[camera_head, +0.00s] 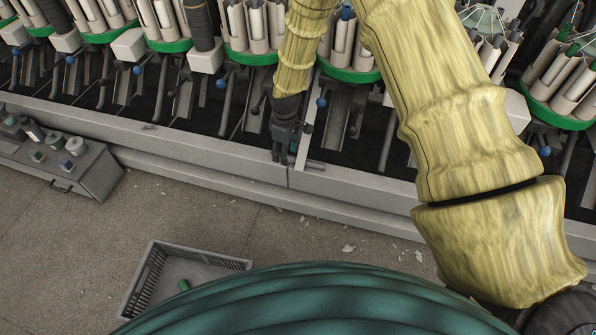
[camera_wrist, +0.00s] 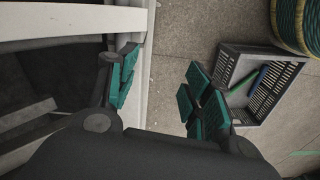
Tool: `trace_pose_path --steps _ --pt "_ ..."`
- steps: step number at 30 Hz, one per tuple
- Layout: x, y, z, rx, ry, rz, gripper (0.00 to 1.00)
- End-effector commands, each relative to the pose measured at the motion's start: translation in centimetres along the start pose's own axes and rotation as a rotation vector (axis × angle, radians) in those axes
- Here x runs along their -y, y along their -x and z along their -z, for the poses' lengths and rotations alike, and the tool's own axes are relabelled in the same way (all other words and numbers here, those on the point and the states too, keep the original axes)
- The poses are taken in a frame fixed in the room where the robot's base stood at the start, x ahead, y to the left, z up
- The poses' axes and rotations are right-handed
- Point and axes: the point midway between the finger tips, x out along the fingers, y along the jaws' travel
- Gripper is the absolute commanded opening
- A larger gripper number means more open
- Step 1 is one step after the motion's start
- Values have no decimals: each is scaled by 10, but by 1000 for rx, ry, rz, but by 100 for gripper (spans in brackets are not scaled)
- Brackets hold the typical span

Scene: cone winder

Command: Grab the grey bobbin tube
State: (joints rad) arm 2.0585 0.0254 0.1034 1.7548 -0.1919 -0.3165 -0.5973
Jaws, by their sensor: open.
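My gripper (camera_head: 284,152) hangs at the front of the winding machine, above its pale front ledge. In the wrist view my gripper (camera_wrist: 163,78) is open, with teal pads on both fingers. Nothing shows between the fingers except the ledge edge and floor below. I cannot pick out the grey bobbin tube for certain in either view. A short grey piece (camera_head: 315,165) lies by the ledge just right of my gripper, too small to identify.
A grey crate (camera_head: 210,257) stands on the floor, partly hidden by my body. It holds a green tube (camera_head: 184,285) and a blue tube (camera_wrist: 262,77). A grey box with knobs (camera_head: 93,180) is at left. Several pale tubes stand in green-based holders (camera_head: 170,45) along the machine.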

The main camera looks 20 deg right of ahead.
Motion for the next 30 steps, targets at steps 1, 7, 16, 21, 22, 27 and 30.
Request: trace_pose_path --steps 1,7,16,21,22,27,30 --pt "-10 -12 10 0 24 -7 50" --pt "-36 -9 38 15 110 -22 50" --pt "-54 1 55 30 169 -32 50" --pt "-55 -9 56 32 173 -31 50" --pt "-55 -12 55 32 173 -31 50" --pt "-56 -37 54 32 173 -31 50" --pt "-56 -48 54 31 172 -32 50"
